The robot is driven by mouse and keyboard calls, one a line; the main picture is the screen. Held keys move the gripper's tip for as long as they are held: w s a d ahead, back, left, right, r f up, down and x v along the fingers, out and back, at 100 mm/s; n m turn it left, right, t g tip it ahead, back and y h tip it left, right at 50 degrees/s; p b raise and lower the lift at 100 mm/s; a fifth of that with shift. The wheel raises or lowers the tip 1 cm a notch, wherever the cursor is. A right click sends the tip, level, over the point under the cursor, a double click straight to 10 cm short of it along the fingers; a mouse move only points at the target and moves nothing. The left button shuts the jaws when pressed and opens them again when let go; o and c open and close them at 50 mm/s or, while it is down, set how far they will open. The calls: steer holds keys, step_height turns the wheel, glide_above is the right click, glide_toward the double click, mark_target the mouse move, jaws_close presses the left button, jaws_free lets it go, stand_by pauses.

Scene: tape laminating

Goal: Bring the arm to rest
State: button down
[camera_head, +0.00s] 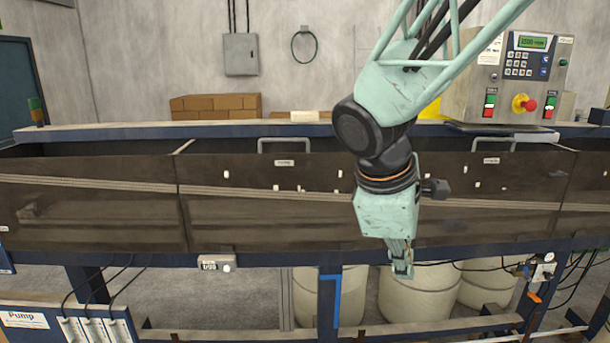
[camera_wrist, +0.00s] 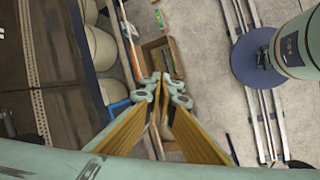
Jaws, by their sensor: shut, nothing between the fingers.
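My gripper (camera_head: 402,267) hangs from the pale green arm, fingers pointing down, in front of the laminating machine (camera_head: 250,205). It is in mid-air at about the machine's lower edge. Its fingers are shut with nothing between them. In the wrist view the fingertips of my gripper (camera_wrist: 163,85) meet over the floor, with the machine along the left side. No held object shows in either view.
A control box (camera_head: 515,75) with a red stop button stands at the back right. Pale drums (camera_head: 420,292) stand under the machine. A pump box (camera_head: 60,322) is at lower left. In the wrist view, floor rails (camera_wrist: 262,100) and an open wooden box (camera_wrist: 160,55) show below.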

steer(key=s+d+m+t+y+b, duration=0.1)
steer(key=s+m+y+b, duration=0.2)
steer(key=s+m, duration=1)
steer(key=shift+s+d+r+y+b, duration=0.35)
steer(key=shift+s+b, duration=0.95)
steer(key=shift+s, duration=5.15)
steer(key=shift+d, duration=0.1)
